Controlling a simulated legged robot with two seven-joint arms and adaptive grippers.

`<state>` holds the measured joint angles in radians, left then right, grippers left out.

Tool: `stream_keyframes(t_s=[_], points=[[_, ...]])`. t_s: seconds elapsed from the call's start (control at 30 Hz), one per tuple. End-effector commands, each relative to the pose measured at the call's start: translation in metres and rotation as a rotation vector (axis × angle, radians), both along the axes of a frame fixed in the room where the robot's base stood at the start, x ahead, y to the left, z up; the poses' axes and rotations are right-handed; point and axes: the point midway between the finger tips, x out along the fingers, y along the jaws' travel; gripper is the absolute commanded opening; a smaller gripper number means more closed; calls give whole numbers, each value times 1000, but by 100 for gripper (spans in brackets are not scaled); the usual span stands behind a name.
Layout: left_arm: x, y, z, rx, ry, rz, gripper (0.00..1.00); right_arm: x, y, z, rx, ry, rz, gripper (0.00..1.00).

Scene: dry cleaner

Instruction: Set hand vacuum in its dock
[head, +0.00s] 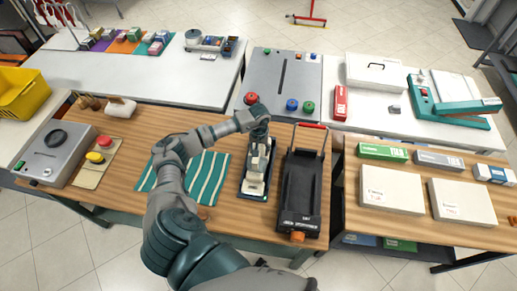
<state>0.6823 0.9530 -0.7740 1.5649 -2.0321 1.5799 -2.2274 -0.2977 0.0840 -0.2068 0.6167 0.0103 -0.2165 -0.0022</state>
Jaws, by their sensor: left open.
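My left gripper (259,153) reaches over the wooden table from the left. It is open and points down over a narrow pale and dark item (256,184) with a dark base. Its fingers overlap the item's upper part, so contact is unclear. Just right of it lies a long black tray-like device (299,196) with a red bar at its far end and an orange knob at its near end. I cannot tell for sure which of these is the hand vacuum and which is the dock. My right gripper is not in view.
A striped cloth (207,178) lies left of the pale item. A grey slotted panel (268,67) with coloured knobs stands behind. A grey machine (55,152) and a board with red and yellow buttons (88,177) are at left.

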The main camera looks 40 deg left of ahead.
Motion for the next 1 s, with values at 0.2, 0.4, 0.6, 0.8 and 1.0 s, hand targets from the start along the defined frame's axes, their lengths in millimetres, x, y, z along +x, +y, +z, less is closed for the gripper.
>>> stream_keyframes(t_s=[0.2,0.4,0.6,0.8,1.0], points=[[2,3,32,-1,-6,0,54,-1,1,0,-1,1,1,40],[3,4,77,-2,-7,2,54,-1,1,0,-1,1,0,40],[3,4,109,-3,-4,0,54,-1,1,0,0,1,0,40],[3,3,118,-1,-3,1,54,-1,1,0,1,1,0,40],[3,3,118,-1,-2,1,54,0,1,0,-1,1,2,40]])
